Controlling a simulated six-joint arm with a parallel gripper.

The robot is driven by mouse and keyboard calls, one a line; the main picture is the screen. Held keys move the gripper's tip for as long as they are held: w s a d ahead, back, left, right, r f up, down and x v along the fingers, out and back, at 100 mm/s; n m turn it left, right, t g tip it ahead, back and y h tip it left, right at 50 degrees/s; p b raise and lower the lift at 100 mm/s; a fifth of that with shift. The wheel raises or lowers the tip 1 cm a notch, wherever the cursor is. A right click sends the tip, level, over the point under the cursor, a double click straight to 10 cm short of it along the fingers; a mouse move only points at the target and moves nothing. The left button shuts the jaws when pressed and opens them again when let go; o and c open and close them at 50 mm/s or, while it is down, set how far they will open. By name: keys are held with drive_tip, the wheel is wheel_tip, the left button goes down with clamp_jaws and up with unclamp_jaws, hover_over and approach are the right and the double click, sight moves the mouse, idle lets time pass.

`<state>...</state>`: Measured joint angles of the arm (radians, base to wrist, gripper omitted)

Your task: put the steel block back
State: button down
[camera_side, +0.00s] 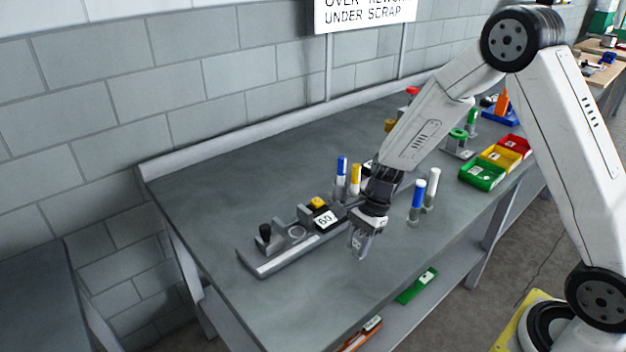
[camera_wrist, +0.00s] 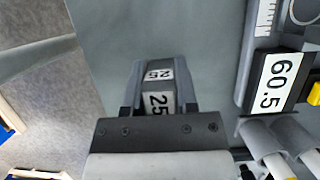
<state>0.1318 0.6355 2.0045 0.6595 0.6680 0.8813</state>
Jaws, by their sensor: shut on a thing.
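The steel block (camera_wrist: 157,95) is a grey piece with white labels reading 25 on its top and one side. It sits between the two jaws of my gripper (camera_wrist: 158,88), which is shut on it. In the side view my gripper (camera_side: 361,247) points down over the front part of the grey bench, right of the measuring fixture (camera_side: 275,262). The block is hard to make out there, and its height over the bench is unclear. The fixture is a long grey rail with a black knob, a round ring and a display (camera_side: 325,219); the display reads 60.5 in the wrist view (camera_wrist: 275,82).
Blue-capped and yellow-capped markers (camera_side: 341,170) stand behind my gripper. A blue-and-white marker (camera_side: 416,202) and a white one (camera_side: 432,187) stand to its right. Green (camera_side: 482,176), yellow and red bins lie farther right. The bench's front left is clear.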

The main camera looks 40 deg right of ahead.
drive_tip(key=shift+f, duration=0.95)
drive_tip(key=shift+f, duration=0.15)
drive_tip(key=shift+c, duration=1.9)
unclamp_jaws()
drive_tip(key=v, duration=1.2)
drive_tip(key=shift+s+a, duration=0.1)
